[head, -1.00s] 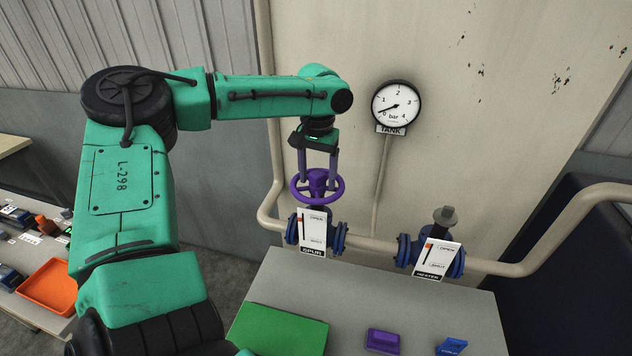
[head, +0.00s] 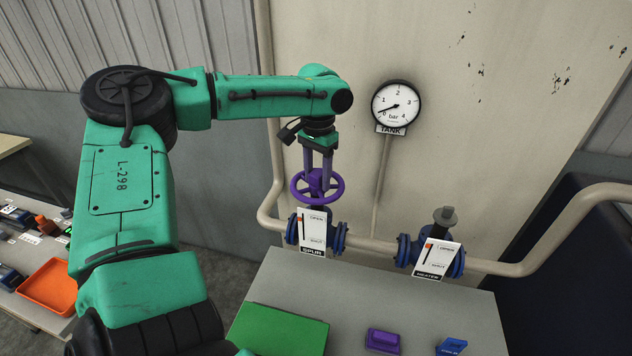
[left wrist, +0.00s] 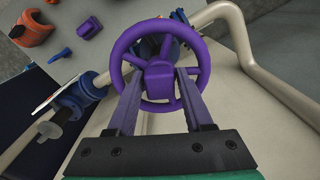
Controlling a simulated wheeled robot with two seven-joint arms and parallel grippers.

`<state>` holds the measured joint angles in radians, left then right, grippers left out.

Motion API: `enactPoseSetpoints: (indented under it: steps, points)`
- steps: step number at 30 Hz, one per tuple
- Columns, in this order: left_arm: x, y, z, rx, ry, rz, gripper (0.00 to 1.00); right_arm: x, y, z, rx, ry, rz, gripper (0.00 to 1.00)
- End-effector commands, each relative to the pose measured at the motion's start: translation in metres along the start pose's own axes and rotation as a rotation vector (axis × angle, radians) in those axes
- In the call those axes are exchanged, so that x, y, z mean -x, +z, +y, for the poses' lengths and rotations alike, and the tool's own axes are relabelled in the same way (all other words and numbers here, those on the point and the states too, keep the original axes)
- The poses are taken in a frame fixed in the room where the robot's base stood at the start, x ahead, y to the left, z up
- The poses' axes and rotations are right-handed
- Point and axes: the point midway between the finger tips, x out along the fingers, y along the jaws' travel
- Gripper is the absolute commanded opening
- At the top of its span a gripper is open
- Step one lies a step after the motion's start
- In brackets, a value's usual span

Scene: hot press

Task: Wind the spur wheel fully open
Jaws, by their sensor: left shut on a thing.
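The purple spur wheel (head: 339,183) sits on top of a blue-flanged valve on the pipe, above a white card marked SPUR (head: 312,228) with OPEN at the top and SHUT lower down. The card has a small red mark along its left edge; its exact level is hard to read. My left gripper (head: 318,170) comes down from above and is shut on the wheel. In the left wrist view, its two fingers (left wrist: 158,88) reach in on both sides of the wheel's square hub, inside the rim (left wrist: 118,62). My right gripper is not in view.
A second valve with a grey stem and HEATER card (head: 436,259) stands to the right. A TANK gauge (head: 396,104) on the wall reads low. A grey bench (head: 280,285) below carries a green panel (head: 277,330) and purple (head: 383,340) and blue (head: 451,346) blocks.

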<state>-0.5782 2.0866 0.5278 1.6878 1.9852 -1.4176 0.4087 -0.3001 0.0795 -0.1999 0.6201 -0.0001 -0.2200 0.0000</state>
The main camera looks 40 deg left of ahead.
Motion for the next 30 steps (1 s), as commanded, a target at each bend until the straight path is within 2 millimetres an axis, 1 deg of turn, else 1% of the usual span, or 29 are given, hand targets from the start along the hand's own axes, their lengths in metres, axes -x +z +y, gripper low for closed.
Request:
enactPoseSetpoints:
  steps: [3, 12, 16, 18, 19, 27, 29, 30]
  points:
    - [0.0007, -0.0003, -0.0003, 0.29, -0.002, 0.001, 0.02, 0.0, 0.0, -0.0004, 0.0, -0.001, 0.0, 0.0]
    - [0.0006, -0.0002, -0.0005, 1.055, -0.001, 0.002, 0.02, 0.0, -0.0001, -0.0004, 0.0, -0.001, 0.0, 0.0]
    - [0.0006, -0.0003, -0.0005, 1.367, -0.002, 0.002, 0.02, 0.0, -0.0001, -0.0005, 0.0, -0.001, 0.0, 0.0]
    - [0.0003, -0.0002, -0.0006, 1.471, -0.001, 0.001, 0.02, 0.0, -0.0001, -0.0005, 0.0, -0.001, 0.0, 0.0]
    - [0.0002, -0.0002, -0.0005, 1.495, 0.0, 0.001, 0.02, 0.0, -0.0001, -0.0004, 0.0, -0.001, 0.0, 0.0]
    - [0.0002, -0.0001, -0.0003, 1.521, 0.0, 0.001, 0.02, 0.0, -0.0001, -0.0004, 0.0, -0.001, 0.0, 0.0]
    - [0.0003, -0.0002, -0.0003, 1.585, 0.0, 0.001, 0.02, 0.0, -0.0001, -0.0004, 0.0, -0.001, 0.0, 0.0]
    - [0.0005, -0.0002, -0.0003, 1.663, 0.0, 0.001, 0.02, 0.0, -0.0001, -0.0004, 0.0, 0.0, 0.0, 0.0]
